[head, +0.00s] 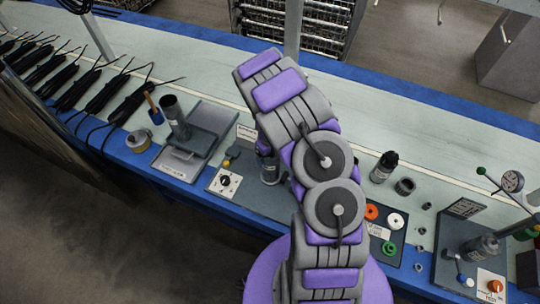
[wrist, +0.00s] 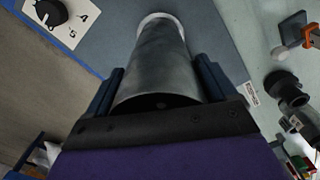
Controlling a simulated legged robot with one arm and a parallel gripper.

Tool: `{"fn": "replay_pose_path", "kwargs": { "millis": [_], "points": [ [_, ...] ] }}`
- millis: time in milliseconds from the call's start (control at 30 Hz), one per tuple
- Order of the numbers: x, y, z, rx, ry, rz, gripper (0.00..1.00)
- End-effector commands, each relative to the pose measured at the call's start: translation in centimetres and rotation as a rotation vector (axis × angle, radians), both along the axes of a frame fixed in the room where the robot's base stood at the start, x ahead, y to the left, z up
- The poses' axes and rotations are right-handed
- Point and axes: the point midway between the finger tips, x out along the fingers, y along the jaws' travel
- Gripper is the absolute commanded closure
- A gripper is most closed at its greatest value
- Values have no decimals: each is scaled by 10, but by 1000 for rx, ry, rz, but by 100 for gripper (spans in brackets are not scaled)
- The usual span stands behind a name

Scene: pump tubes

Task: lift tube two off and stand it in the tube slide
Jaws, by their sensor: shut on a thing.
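My gripper (wrist: 158,88) is shut on a grey metal tube (wrist: 158,62), one dark finger on each side. The tube's far end meets a pale ring (wrist: 160,18) over a blue-grey plate. I cannot tell whether it is seated there or slightly raised. In the head view my arm covers most of the gripper, and part of a grey tube (head: 268,168) shows beside it. At left, another dark grey tube (head: 175,118) stands in a grey fixture with a raised tray (head: 206,118), possibly the tube slide. No number is readable on either tube.
A dial panel (head: 228,182) is just left of my arm. A gauge station (head: 480,248) is at far right. Black cables (head: 125,103) lie at left.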

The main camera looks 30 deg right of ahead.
Motion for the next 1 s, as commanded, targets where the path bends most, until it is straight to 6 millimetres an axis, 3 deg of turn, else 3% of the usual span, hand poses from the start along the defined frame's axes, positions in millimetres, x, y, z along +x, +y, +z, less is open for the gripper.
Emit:
{"fn": "replay_pose_path", "kwargs": {
  "millis": [1000],
  "points": [
    [0, 0, 13, 0, -1, 0, 59]
  ]
}}
